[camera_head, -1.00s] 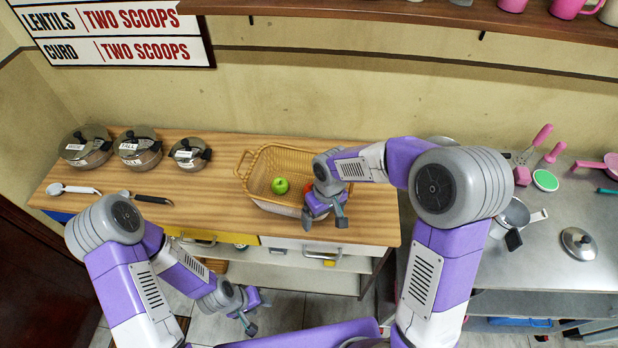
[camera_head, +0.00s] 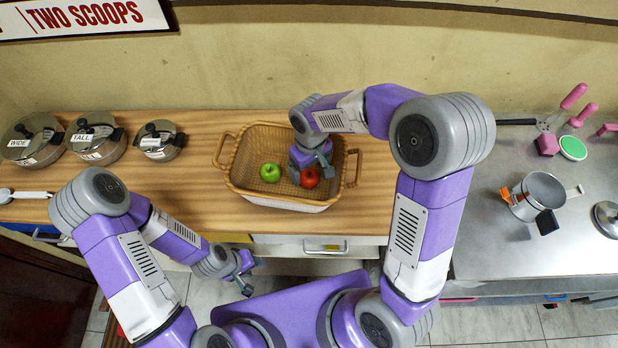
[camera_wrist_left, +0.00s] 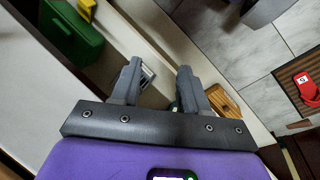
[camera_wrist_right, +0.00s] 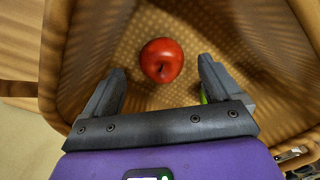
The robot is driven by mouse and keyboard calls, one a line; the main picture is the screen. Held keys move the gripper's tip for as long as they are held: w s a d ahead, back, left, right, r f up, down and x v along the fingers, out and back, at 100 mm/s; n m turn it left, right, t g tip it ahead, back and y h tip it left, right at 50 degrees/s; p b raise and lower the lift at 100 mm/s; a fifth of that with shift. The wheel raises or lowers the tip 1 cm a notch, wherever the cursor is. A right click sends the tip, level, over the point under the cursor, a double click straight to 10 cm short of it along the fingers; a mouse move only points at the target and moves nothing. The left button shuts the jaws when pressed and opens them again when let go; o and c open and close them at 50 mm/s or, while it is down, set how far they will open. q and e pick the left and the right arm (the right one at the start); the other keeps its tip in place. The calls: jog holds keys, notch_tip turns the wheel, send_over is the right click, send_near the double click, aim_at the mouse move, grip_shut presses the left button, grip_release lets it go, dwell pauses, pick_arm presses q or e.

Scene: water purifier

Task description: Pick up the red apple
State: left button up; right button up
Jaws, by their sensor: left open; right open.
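The red apple (camera_head: 309,177) lies in the wicker basket (camera_head: 240,185), to the right of a green apple (camera_head: 270,172). My right gripper (camera_head: 315,170) is over the basket, close to the red apple and partly covering it. In the right wrist view the red apple (camera_wrist_right: 161,60) sits just beyond and between the open fingers (camera_wrist_right: 160,85), with nothing held. A sliver of green shows behind the right finger there. My left gripper (camera_head: 246,276) is open and empty, low in front of the counter; its spread fingers show in the left wrist view (camera_wrist_left: 160,85).
Several lidded pots (camera_head: 95,138) stand on the wooden counter at the left. A metal counter (camera_head: 530,255) with a saucepan (camera_head: 541,190) is at the right. The basket walls (camera_wrist_right: 60,60) rise around the red apple.

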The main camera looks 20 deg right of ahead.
aim_at(309, 174)
jog(key=f, duration=0.2)
jog(key=f+b, duration=0.1)
jog(key=shift+w+a+f, duration=0.1)
jog(key=shift+a+f, duration=0.1)
jog(key=shift+f, duration=0.2)
jog(key=shift+r, duration=0.1)
jog(key=c, duration=1.2)
